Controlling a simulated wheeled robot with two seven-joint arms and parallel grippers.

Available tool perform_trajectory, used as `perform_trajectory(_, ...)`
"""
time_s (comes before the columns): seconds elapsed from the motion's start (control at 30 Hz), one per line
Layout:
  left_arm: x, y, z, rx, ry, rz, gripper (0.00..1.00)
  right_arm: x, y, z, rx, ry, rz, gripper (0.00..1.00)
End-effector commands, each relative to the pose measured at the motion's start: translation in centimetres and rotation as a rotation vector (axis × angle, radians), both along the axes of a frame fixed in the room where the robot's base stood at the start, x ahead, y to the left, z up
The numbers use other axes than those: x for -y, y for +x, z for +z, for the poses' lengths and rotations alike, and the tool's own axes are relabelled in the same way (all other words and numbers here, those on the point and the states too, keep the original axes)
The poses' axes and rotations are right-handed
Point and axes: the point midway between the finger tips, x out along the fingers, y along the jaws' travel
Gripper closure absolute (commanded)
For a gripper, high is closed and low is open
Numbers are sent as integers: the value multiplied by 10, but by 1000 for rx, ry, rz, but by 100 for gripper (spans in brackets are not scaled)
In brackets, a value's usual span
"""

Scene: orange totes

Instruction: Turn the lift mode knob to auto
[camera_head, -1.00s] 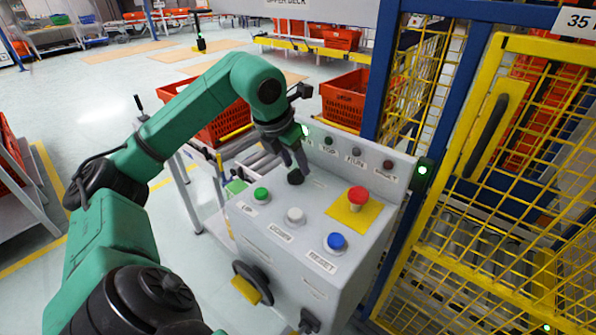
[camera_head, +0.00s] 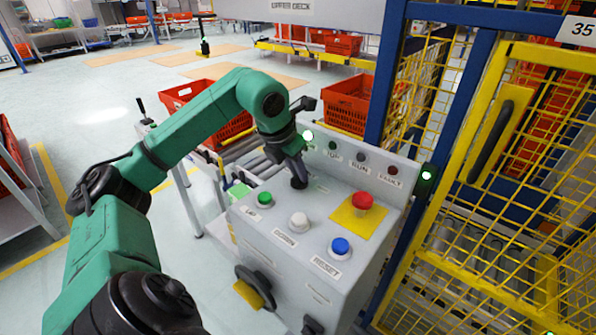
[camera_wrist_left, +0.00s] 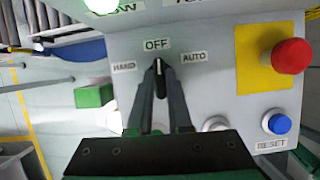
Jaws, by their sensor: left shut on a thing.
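The lift mode knob (camera_wrist_left: 160,84) is a small black selector with a pale line, set among the labels HAND, OFF (camera_wrist_left: 157,44) and AUTO (camera_wrist_left: 194,57). Its pointer faces OFF in the left wrist view. My left gripper (camera_wrist_left: 160,78) has one finger on each side of the knob and is shut on it; in the head view the gripper (camera_head: 299,178) reaches down to the grey panel and mostly hides the knob. My right gripper is in neither view.
The grey control box (camera_head: 262,222) carries a green button (camera_head: 264,199), a white button (camera_head: 299,220), a blue reset button (camera_head: 340,246) and a red stop button (camera_head: 363,200) on a yellow plate. A yellow mesh fence (camera_head: 470,210) stands at the right. Orange totes (camera_head: 346,100) lie behind.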

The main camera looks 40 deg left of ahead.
Motion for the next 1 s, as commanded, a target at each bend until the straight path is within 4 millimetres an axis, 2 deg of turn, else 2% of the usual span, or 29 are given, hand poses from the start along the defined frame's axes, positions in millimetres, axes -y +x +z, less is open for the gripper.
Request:
perform_trajectory(0.43, -3, 0, 0, -3, -1, -309, 100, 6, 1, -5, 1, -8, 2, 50)
perform_trajectory(0.7, -4, 1, 3, -3, -2, -531, 100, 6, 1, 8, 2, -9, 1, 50)
perform_trajectory(1.0, -4, 1, 2, -1, -2, -696, 100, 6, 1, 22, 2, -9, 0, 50)
